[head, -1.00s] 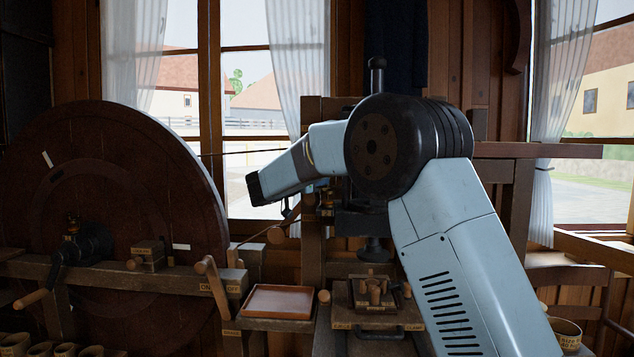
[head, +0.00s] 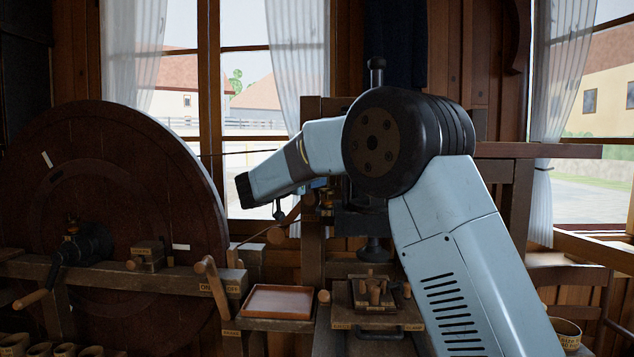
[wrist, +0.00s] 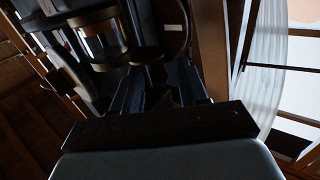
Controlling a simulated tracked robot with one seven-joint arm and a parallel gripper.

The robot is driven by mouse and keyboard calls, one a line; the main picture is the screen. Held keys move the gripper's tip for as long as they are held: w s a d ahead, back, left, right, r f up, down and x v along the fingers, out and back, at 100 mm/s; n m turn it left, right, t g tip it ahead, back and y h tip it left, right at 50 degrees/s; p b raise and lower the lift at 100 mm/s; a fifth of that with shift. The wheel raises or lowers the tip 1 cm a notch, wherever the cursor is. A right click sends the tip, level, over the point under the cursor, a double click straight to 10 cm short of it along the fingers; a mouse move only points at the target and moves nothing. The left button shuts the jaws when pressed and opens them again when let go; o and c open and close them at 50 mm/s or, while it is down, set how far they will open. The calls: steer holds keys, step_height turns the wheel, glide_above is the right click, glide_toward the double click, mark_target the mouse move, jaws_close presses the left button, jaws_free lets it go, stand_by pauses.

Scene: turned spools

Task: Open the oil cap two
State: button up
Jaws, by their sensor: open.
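A small brass-coloured oil cup (head: 327,199) sits on the dark lathe head behind my forearm in the head view; its cap cannot be made out clearly. In the wrist view a brass-banded, glassy cylinder (wrist: 104,38) stands just ahead and left of my fingers, and it looks like this oil cup. My gripper (wrist: 155,70) shows two dark fingers, apart, with nothing clearly held between them. In the head view the gripper is mostly hidden by my arm. A second small oil cup (head: 71,226) sits on the big wheel's bearing at left.
A large dark wheel (head: 120,190) with a crank (head: 45,290) fills the left. A wooden lever (head: 212,285), a reddish tray (head: 277,301) and a block with wooden pegs (head: 374,292) stand below my arm. A pale curtain (wrist: 268,70) hangs at right in the wrist view.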

steer(key=v, duration=1)
steer(key=shift+s+a, duration=0.25)
steer(key=shift+s, duration=0.05)
steer(key=w+d+r+n+t+y, duration=0.2)
steer(key=d+r+n+t+y, duration=0.25)
steer(key=d+r+y, duration=0.35)
steer(key=s+d+r+n+y, duration=0.2)
steer(key=s+d+n+y, duration=0.1)
steer(key=s+d+y, duration=0.25)
steer(key=s+d+f+g, duration=0.4)
steer(key=s+d+f, duration=0.3)
steer(key=s, duration=0.4)
steer(key=s+d+f+g+h, duration=0.1)
steer(key=s+d+f+g, duration=0.3)
steer(key=s+d+f, duration=0.3)
steer(key=s+d+f+g+h, duration=0.1)
steer(key=s+d+f+g, duration=0.4)
steer(key=s+f, duration=0.5)
steer(key=s+d, duration=0.2)
steer(key=s, duration=0.5)
steer(key=shift+s+d+f, duration=0.25)
steer(key=shift+d+f, duration=0.05)
steer(key=shift+w+a+h, duration=0.1)
steer(key=shift+h, duration=0.15)
